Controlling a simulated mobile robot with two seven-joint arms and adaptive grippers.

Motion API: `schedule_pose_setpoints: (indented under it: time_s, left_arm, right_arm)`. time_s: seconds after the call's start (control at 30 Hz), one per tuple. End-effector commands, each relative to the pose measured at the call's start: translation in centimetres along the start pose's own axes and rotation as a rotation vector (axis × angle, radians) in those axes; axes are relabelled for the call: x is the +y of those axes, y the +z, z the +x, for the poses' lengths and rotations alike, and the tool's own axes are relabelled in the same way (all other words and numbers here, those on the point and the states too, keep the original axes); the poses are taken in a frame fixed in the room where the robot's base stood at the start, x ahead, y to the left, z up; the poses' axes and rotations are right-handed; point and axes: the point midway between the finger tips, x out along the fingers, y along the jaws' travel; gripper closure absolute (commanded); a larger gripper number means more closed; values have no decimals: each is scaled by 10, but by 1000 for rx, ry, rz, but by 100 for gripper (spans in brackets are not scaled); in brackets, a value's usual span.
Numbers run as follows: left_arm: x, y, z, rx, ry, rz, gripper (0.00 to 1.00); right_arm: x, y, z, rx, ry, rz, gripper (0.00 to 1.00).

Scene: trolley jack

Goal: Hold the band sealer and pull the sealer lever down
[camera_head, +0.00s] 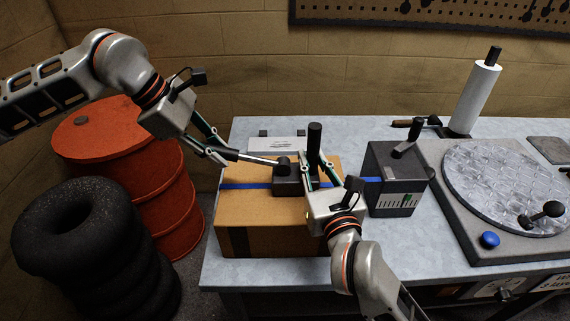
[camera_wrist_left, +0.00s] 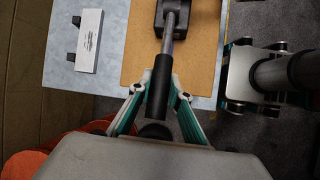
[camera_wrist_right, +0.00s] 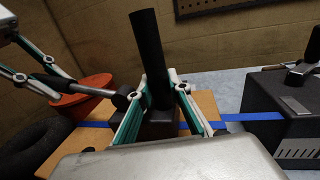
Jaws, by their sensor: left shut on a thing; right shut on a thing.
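The band sealer (camera_head: 288,185) is a dark block on top of a cardboard box (camera_head: 262,240), with an upright black handle (camera_head: 314,138). My right gripper (camera_head: 318,170) is shut on that handle near its base; the right wrist view shows the handle (camera_wrist_right: 150,60) between its fingers. The sealer lever (camera_head: 258,160) is a metal rod with a black grip, pointing left from the pivot and close to level. My left gripper (camera_head: 229,155) is shut on the black grip (camera_wrist_left: 158,85). Its fingers hide part of the grip.
A blue strap (camera_head: 234,186) crosses the box and leads to a dark grey dispenser (camera_head: 392,180) on the right. A turntable (camera_head: 505,185) and a white roll (camera_head: 474,98) stand farther right. An orange drum (camera_head: 150,185) and stacked tyres (camera_head: 85,240) are left of the bench.

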Motion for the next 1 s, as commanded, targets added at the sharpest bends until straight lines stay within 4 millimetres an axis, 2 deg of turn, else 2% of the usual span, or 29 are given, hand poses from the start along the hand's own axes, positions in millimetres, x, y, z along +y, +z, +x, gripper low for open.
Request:
schedule_pose_setpoints:
  time_s: [0.6, 1.0]
  left_arm:
    - [8, 45, -27, 370, -55, 55, 100]
    - [10, 52, -31, 431, -63, 61, 100]
  right_arm:
    - [1, -1, 0, 2, 3, 1, 100]
    - [2, -1, 0, 1, 3, 1, 100]
